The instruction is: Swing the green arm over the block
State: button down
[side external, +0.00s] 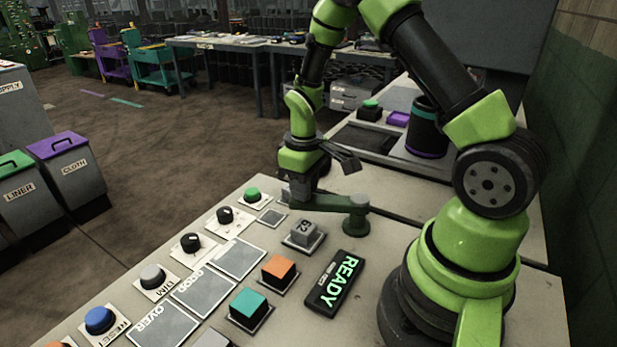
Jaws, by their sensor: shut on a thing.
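The dark green swing arm (335,203) lies low over the panel, running left from its round pivot post (356,218). My gripper (302,188) is down at the arm's left end and shut on it; the jaws partly hide that end. A grey block (303,230) with dark marks on top sits on a small plate just in front of the arm. The arm passes behind this block, not over it. An orange-topped block (280,270) and a teal-topped block (249,306) sit on plates nearer the camera.
A black READY sign (335,284) lies right of the blocks. Knobs and buttons, including a green button (252,195) and a blue one (99,320), line the panel's left edge. A dark cylinder (426,130) stands behind.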

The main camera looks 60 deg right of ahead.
jog(key=s+a+n, duration=0.1)
jog(key=a+n, duration=0.1)
jog(key=shift+s+n, duration=0.1)
jog(key=shift+n, duration=0.2)
jog(key=shift+s+a+n, duration=0.75)
jog(key=shift+a+n, duration=0.05)
jog(key=shift+n, duration=0.3)
jog(key=shift+s, duration=0.1)
jog(key=c, duration=1)
grip_release()
jog(key=shift+r, duration=0.1)
notch_tip(320, 180, up, 10)
